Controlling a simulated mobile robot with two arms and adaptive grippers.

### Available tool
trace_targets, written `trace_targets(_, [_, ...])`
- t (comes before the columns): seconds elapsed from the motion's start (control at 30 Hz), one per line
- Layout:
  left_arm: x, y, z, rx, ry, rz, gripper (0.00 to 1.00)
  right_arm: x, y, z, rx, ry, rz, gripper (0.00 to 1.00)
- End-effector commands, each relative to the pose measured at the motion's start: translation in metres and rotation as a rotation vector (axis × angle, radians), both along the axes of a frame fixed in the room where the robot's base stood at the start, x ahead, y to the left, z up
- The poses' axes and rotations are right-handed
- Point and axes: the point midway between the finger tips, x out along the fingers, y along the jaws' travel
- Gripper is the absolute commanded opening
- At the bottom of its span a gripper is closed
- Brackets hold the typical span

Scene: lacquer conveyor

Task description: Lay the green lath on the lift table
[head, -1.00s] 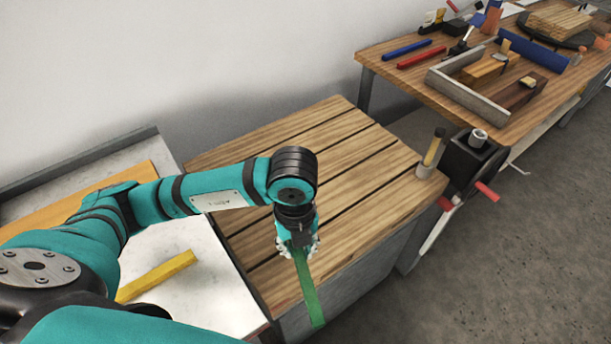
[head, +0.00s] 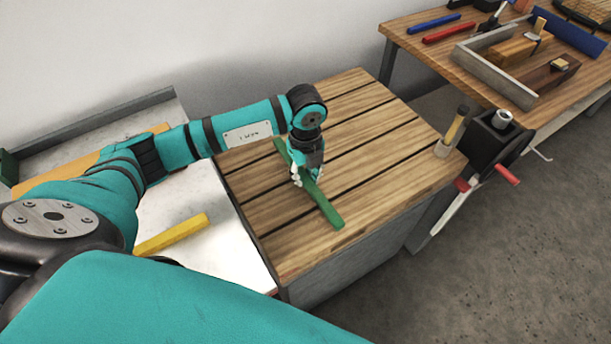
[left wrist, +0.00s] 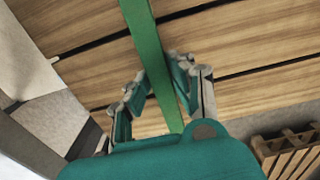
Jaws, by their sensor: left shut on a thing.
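The green lath (head: 325,207) is a long, flat strip over the slatted wooden table (head: 370,110), apparently the lift table. My left gripper (head: 298,180) is shut on the lath near its middle. The lath runs from upper left to lower right, slanting across the dark gaps between the boards. In the left wrist view the lath (left wrist: 145,40) passes between the two fingers (left wrist: 158,85), with the boards (left wrist: 230,45) behind it. I cannot tell whether the lath touches the boards or hangs just above them. My right gripper is out of view.
A white-topped surface (head: 190,240) with a yellow lath (head: 173,234) adjoins on the left. A workbench (head: 440,58) with tools stands behind right. The table's boards are otherwise clear.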

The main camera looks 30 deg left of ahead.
Motion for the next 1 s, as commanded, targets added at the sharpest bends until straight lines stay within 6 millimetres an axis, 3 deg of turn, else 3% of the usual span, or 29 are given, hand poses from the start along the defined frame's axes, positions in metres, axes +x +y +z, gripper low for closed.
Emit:
trace_targets(0.17, [0.014,0.008,-0.001,0.001,0.001,0.001,0.0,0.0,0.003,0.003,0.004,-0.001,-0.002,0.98])
trace_targets(0.4, [0.011,0.007,-0.035,-0.001,0.002,-0.002,0.0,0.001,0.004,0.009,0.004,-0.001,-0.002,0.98])
trace_targets(0.8, [0.011,0.007,-0.041,-0.001,0.001,-0.002,0.0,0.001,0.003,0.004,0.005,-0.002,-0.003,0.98])
trace_targets(0.83, [0.011,0.007,-0.04,-0.001,0.001,-0.002,0.25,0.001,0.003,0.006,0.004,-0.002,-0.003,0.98])
trace_targets(1.0, [0.011,0.007,-0.04,-0.001,0.001,-0.002,0.45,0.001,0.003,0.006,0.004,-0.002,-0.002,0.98])
